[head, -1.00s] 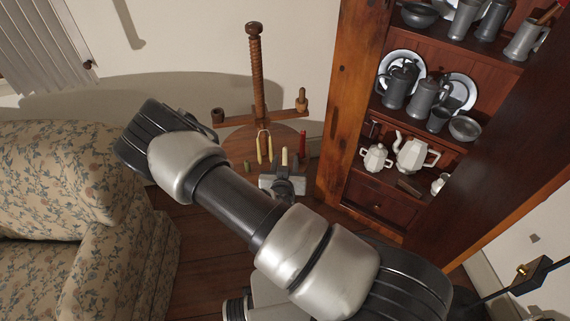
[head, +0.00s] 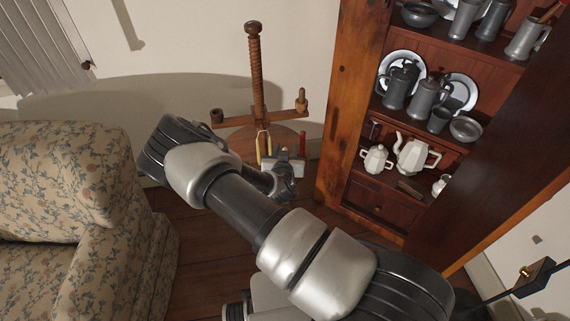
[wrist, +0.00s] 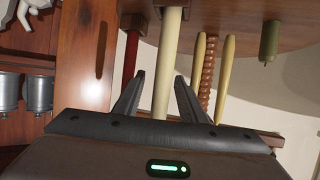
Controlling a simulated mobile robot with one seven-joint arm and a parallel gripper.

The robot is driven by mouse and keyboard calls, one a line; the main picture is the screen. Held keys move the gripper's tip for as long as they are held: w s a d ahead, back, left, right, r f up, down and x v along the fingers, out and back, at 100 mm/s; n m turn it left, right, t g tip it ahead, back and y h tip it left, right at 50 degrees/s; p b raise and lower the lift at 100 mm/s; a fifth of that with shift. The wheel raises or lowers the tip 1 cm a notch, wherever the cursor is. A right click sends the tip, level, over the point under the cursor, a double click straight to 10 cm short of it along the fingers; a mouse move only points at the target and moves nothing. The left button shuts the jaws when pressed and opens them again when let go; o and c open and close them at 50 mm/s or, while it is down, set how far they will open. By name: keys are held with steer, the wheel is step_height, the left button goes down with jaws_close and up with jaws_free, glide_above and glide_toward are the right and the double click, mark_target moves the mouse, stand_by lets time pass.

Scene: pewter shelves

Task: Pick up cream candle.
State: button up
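The cream candle (wrist: 168,65) is a pale upright stick in the wrist view, which shows the scene upside down. It runs between the two fingers of my gripper (wrist: 161,82). The fingers are spread, with a visible gap on the left side of the candle; the right finger is closer, and whether it touches I cannot tell. In the head view my gripper (head: 285,165) is at the small round table (head: 240,143) and covers most of the cream candle.
A pair of yellowish candles (wrist: 212,80) stands close beside. A red candle (wrist: 132,55) is on the other side, and a short green candle (wrist: 269,40) is farther off. A wooden screw stand (head: 257,75) rises behind. A pewter cabinet (head: 345,110) and a floral sofa (head: 60,190) flank the table.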

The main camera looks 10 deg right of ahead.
jaws_close()
steer(key=shift+r, duration=0.1)
